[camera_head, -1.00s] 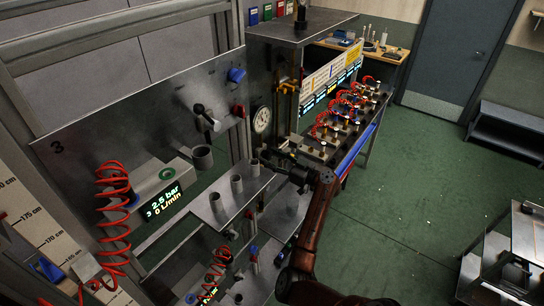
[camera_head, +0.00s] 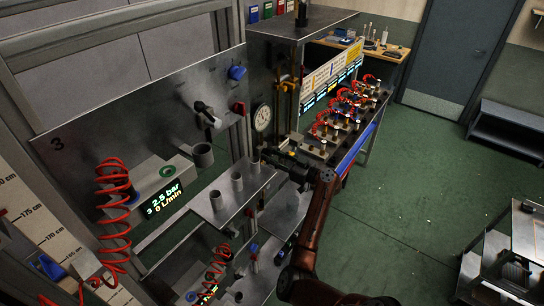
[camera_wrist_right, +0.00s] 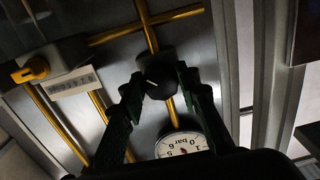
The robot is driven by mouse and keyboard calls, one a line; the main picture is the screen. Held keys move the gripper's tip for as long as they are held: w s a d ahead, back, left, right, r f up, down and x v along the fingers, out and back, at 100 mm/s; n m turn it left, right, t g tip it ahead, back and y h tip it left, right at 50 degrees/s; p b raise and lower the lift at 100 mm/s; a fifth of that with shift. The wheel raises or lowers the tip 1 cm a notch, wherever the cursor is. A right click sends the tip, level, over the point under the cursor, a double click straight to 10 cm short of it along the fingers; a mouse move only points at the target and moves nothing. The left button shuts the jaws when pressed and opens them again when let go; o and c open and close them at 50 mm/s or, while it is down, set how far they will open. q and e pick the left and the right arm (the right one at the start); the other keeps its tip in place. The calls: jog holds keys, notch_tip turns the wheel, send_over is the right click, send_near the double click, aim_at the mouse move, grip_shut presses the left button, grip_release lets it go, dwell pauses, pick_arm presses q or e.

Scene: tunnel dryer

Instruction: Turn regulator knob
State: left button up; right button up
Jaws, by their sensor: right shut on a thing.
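The regulator knob (camera_wrist_right: 160,76) is a dark round knob on a yellow pipe in the right wrist view. My right gripper (camera_wrist_right: 163,86) has its two green-black fingers on either side of the knob, shut on it. A white pressure gauge (camera_wrist_right: 181,147) shows just below the knob, partly cut off by my gripper body. In the head view the gauge (camera_head: 262,117) is on the metal panel, and my right gripper (camera_head: 268,154) is below it. There the gripper hides the knob. My left gripper is not in view.
A metal panel (camera_head: 90,130) with a display (camera_head: 163,197) reading 2.5 bar and 0 L/min stands at left. A red coiled hose (camera_head: 116,190) hangs there. A row of red-hosed fittings (camera_head: 345,115) lies behind my right arm.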

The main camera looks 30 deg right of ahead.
jog(key=shift+s+d+f+m+b, duration=0.1)
jog(key=shift+f+m+b, duration=0.2)
jog(key=shift+m+b, duration=1.45)
jog(key=shift+n+b, duration=0.25)
jog(key=shift+b, duration=0.65)
jog(key=shift+r+m, duration=0.15)
jog(key=shift+m, duration=0.25)
jog(key=m, duration=0.1)
jog(key=m+p, duration=0.1)
jog(key=shift+r+m+p, duration=0.3)
jog(key=shift+m, duration=0.1)
jog(key=m+p, duration=0.1)
jog(key=m, duration=0.1)
jog(key=shift+m+p, duration=0.4)
jog(key=m+p, duration=0.3)
jog(key=m, duration=0.1)
jog(key=shift+r, duration=0.1)
jog(key=shift+m+p, duration=1.05)
jog(key=shift+m, duration=0.55)
